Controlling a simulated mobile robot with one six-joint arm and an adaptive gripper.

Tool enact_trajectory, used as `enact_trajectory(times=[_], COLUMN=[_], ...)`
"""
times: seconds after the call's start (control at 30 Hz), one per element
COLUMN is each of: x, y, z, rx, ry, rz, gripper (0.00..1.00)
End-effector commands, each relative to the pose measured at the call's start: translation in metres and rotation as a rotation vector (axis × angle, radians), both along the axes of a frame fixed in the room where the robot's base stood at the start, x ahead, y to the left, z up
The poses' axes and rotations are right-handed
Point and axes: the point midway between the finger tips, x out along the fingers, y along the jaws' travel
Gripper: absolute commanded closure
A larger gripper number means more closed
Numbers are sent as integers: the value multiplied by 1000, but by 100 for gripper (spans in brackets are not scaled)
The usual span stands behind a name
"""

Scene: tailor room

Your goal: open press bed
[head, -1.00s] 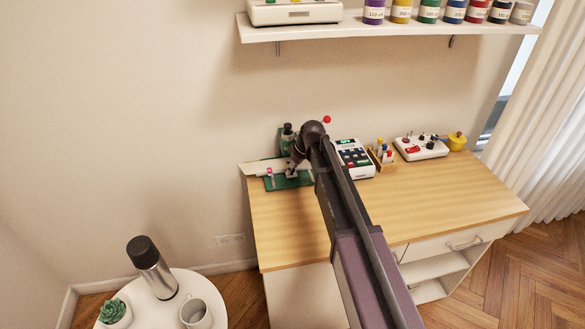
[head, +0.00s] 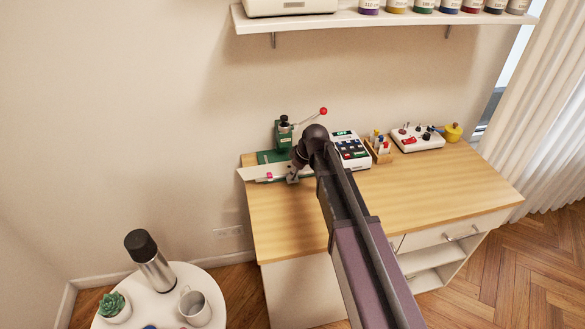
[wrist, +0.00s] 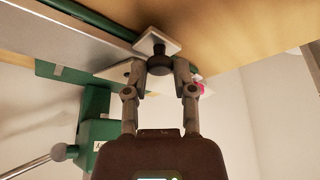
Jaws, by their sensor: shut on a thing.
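The green press (head: 284,134) stands at the desk's back left, its lever ending in a red ball (head: 323,111). The pale, flat press bed (head: 258,173) lies in front of the press and sticks out to the left. In the wrist view the bed (wrist: 75,45) runs along the upper left. My gripper (head: 293,174) is at the bed's right part. In the wrist view my gripper (wrist: 160,68) is shut on a dark round knob (wrist: 159,62) with a pale square plate (wrist: 157,41) beyond it. The green base (head: 271,157) shows behind the bed, partly hidden by my arm.
A keypad device (head: 351,152), a small wooden holder (head: 380,150), a white control box (head: 417,137) and a yellow pot (head: 452,132) line the desk's back. The desk's front is clear. A round table with a flask (head: 150,261) stands at lower left.

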Motion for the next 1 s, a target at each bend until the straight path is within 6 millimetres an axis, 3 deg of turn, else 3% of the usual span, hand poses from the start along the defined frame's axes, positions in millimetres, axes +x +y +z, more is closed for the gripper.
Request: enact_trajectory(times=[0.17, 0.2, 0.3, 1.0], x=[0, 0, 0, 6], y=[1, 1, 1, 2], z=[0, 0, 0, 0], rx=[0, 0, 0, 0], ry=[2, 2, 2, 0], rz=[3, 3, 3, 1], gripper=[100, 63, 33, 31])
